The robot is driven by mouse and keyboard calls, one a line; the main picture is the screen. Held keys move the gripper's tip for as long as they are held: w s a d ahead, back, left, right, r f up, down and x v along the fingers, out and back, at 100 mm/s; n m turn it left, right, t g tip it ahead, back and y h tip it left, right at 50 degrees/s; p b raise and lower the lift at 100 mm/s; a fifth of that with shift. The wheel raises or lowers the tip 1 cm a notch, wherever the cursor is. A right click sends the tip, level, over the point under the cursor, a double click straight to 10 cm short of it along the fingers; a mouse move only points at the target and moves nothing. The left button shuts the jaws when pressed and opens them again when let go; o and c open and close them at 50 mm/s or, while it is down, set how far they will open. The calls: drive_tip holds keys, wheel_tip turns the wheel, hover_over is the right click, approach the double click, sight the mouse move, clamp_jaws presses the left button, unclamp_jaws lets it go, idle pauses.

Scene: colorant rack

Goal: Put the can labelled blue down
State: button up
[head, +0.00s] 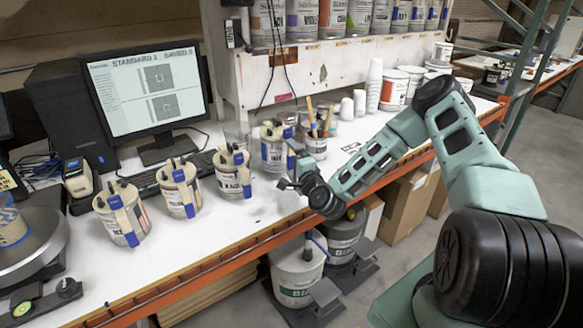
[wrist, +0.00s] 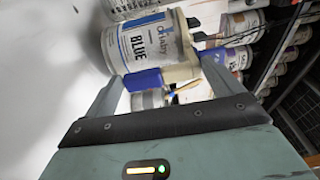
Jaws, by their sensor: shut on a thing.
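The can labelled blue (wrist: 150,45) fills the upper middle of the wrist view, its white label reading BLUE, tipped in the picture. My gripper (wrist: 160,76) is shut on it, one finger at each side of its tan and blue fitting. In the head view the blue can (head: 271,153) is at the right end of the row of cans, with my gripper (head: 292,170) at its right side. It appears upright there. Whether its base touches the white bench (head: 225,222) I cannot tell.
Three similar cans stand to the left: one close by (head: 233,174), one in the middle (head: 180,190), one at the front (head: 121,214). A tub of brushes (head: 316,143) stands just right of the blue can. A keyboard (head: 147,180) and monitor (head: 148,92) are behind the row.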

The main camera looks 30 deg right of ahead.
sight(289, 166)
drive_tip(key=shift+f+p, duration=0.3)
drive_tip(key=shift+f, duration=1.15)
drive_tip(key=shift+f, duration=0.1)
drive_tip(key=o, duration=1.5)
drive_tip(key=shift+s+a, duration=0.1)
drive_tip(key=shift+s, duration=0.25)
drive_tip(key=s+b, duration=0.1)
drive_tip(key=s, duration=0.2)
drive_tip(key=s+a+b, duration=0.1)
drive_tip(key=s+b, duration=0.1)
drive_tip(key=s, duration=0.2)
drive_tip(key=s+b, duration=0.1)
drive_tip(key=s, duration=0.3)
drive_tip(key=shift+s+a+b, duration=0.15)
drive_tip(key=shift+a+b, duration=0.2)
drive_tip(key=shift+b, duration=0.05)
